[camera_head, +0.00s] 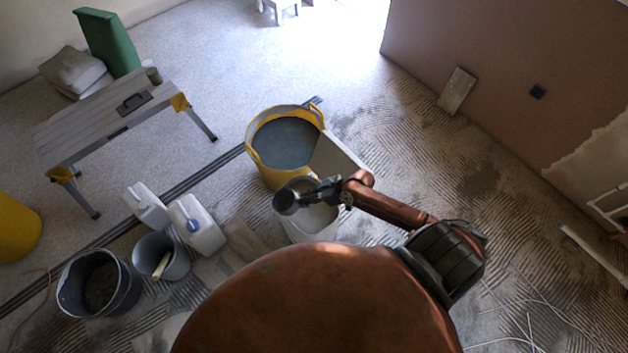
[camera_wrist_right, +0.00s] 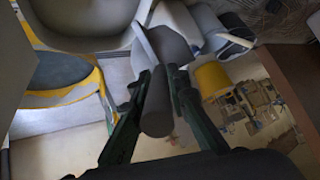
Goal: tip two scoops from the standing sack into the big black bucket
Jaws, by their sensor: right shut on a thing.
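My right gripper (camera_head: 312,192) is in the middle of the head view, above a white round-rimmed container (camera_head: 298,231). It is shut on the grey handle of a scoop (camera_head: 285,202). In the right wrist view the handle (camera_wrist_right: 157,108) sits between the fingers, and a wider grey part shows beyond it. I cannot tell what the scoop holds. A pale flat-sided thing (camera_head: 341,153) stands just behind the gripper; I cannot tell whether it is the sack. The big black bucket (camera_head: 124,297) stands at the lower left, with dark contents. My left gripper is not in view.
A yellow tub (camera_head: 254,158) of grey liquid stands behind the gripper. A smaller grey bucket (camera_head: 178,267) and white jugs (camera_head: 200,228) stand beside the black bucket. A folding bench (camera_head: 98,120) is at the left. Bare ridged floor lies to the right.

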